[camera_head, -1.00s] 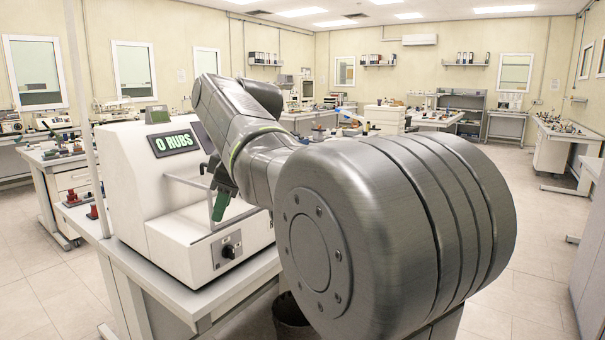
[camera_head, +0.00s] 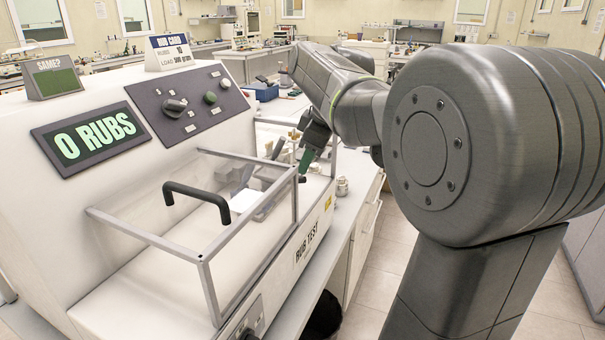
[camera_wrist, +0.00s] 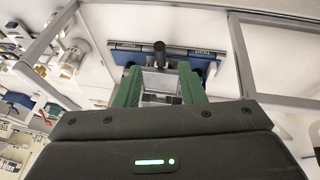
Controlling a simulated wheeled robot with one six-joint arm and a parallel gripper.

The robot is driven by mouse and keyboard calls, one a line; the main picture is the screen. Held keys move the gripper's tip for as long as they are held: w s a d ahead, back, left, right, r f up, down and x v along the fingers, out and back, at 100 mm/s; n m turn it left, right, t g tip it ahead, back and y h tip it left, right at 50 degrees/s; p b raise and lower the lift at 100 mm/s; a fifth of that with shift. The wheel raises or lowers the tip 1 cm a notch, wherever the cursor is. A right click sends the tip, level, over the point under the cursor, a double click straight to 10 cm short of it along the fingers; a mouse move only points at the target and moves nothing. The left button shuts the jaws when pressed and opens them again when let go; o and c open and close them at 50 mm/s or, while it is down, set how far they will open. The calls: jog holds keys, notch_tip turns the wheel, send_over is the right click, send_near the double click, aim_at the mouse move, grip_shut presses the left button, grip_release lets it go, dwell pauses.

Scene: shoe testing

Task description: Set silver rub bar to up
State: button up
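The white rub tester (camera_head: 75,225) fills the left of the head view, and its display reads "0 RUBS". A clear guard with a silver frame (camera_head: 150,238) and a black handle (camera_head: 197,192) sits over its bed. Silver parts (camera_head: 243,180) show behind the guard; I cannot tell which is the rub bar. My gripper (camera_head: 308,158) is at the guard's far right end. In the wrist view its green fingers (camera_wrist: 160,88) are apart. A dark round-ended rod (camera_wrist: 160,52) and a silver part show between or beyond them; contact is unclear.
A panel with knobs (camera_head: 188,103) is on the tester's sloped face. Two signs, "SAME?" (camera_head: 53,80) and a rub card (camera_head: 168,50), stand on top. Blue blocks (camera_wrist: 128,54) lie beyond my fingers. The guard frame (camera_wrist: 240,55) is close on the right in the wrist view.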

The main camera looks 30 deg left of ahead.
aim_at(302, 178)
jog(key=x, duration=0.5)
jog(key=shift+a+f, duration=0.1)
jog(key=shift+f, duration=0.3)
grip_shut()
